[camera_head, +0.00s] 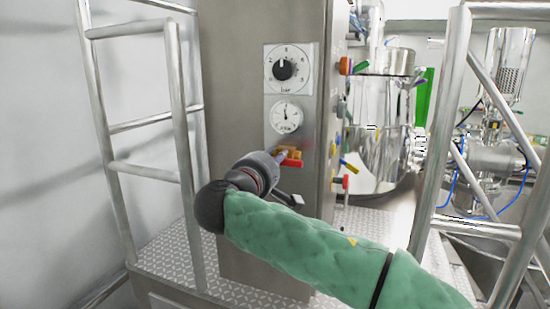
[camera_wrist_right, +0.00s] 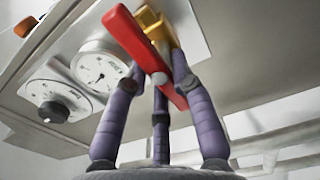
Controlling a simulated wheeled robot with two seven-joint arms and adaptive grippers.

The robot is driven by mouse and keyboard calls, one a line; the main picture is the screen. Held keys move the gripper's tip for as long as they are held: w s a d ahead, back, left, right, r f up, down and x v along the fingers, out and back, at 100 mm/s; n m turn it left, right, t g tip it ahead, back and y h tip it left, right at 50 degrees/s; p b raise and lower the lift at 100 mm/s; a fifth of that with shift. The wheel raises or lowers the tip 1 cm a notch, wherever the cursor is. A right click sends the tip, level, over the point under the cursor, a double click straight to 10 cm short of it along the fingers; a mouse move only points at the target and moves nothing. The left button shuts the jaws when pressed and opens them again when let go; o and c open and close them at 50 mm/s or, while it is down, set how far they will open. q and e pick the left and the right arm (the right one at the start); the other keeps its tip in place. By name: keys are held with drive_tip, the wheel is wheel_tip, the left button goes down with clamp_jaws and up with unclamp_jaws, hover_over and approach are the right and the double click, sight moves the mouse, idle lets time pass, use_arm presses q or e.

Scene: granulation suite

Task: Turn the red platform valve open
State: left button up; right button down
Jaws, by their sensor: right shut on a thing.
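The red platform valve shows in the head view as a red handle (camera_head: 291,162) on a brass-coloured body, low on the cabinet's panel under the gauge. In the right wrist view the red handle (camera_wrist_right: 138,45) runs diagonally from upper left to lower right, beside its yellow body (camera_wrist_right: 156,28). My right gripper (camera_head: 277,158) is at the valve; its purple fingers (camera_wrist_right: 163,78) close around the red handle's lower part. The arm and gripper partly hide the valve in the head view. My left gripper is in neither view.
A dial knob (camera_head: 284,69) and a round gauge (camera_head: 286,117) sit above the valve on the steel cabinet (camera_head: 232,190). Metal railings (camera_head: 180,130) stand left, with another railing (camera_head: 440,130) at right. Coloured handles, including an orange one (camera_head: 346,65), line the cabinet's right side.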

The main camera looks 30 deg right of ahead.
idle(0.3)
drive_tip(key=c, duration=1)
unclamp_jaws()
drive_tip(key=shift+w+a, duration=0.1)
drive_tip(key=shift+a, duration=0.05)
drive_tip(key=shift+c, duration=0.2)
drive_tip(key=v, duration=1.2)
